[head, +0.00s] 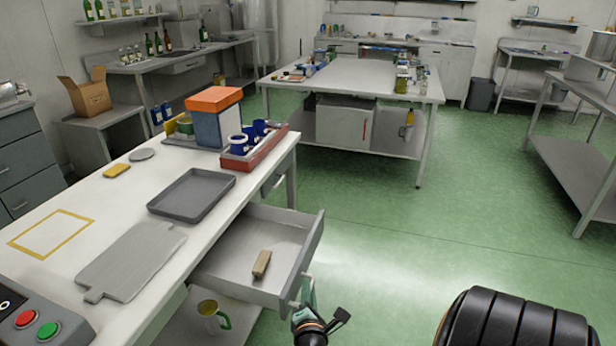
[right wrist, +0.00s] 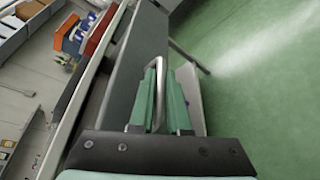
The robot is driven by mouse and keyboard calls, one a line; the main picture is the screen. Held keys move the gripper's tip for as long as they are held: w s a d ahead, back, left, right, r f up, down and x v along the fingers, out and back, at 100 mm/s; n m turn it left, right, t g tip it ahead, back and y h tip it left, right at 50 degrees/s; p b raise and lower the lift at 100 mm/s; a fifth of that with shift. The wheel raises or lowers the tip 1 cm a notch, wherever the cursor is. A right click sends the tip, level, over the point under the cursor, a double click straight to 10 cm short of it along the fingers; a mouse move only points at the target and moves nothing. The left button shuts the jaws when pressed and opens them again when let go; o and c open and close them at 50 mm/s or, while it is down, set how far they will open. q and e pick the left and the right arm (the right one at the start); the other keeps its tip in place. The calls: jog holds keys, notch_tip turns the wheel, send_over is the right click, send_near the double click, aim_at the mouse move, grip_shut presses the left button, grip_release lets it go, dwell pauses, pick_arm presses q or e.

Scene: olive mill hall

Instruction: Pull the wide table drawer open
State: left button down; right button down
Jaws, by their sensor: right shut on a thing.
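The wide table drawer (head: 226,251) is pulled well out from under the white worktable, and its grey inside shows. A small tan block (head: 262,264) lies in it. My right gripper (head: 308,291) is at the drawer's front panel. In the right wrist view its green fingers (right wrist: 160,100) are shut on the bent metal handle (right wrist: 161,62), which stands out from the grey drawer front (right wrist: 133,75). My left gripper is not in view.
The worktable (head: 130,183) carries a dark tray (head: 192,194), a grey board (head: 130,262) and a red crate (head: 262,151) with blue mugs. A mug (head: 211,316) stands on the shelf below the drawer. Green floor (head: 400,240) is clear to the right.

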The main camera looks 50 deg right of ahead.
jog(key=c, duration=1.2)
grip_release()
jog(key=shift+d, duration=0.1)
jog(key=shift+o, duration=0.2)
jog(key=v, duration=1.2)
jog(key=shift+s+a, duration=0.15)
jog(key=shift+a, duration=0.15)
